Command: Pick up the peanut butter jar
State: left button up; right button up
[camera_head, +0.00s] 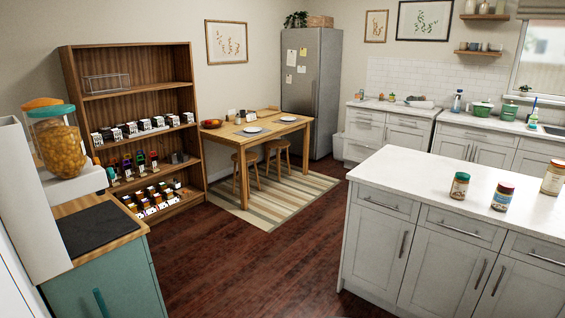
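Several small jars stand upright on the white kitchen island (420,170) at the right; three show. One jar (459,187) has a green lid and brownish contents. A second jar (502,198) has a dark red lid and a blue and white label. The labels are too small to read, so I cannot tell which is the peanut butter jar. Neither of my grippers is in view.
A wooden shelf (128,87) with rows of small goods stands at the left. A table (265,130) with stools stands on a striped rug (285,197). A teal cabinet (112,268) is at front left. The dark wood floor (235,260) between cabinet and island is clear.

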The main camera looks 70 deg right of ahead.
aim_at(459, 189)
jog(key=i+l+z, duration=0.55)
jog(key=l, duration=0.15)
jog(key=z, duration=3)
jog(key=l, duration=0.1)
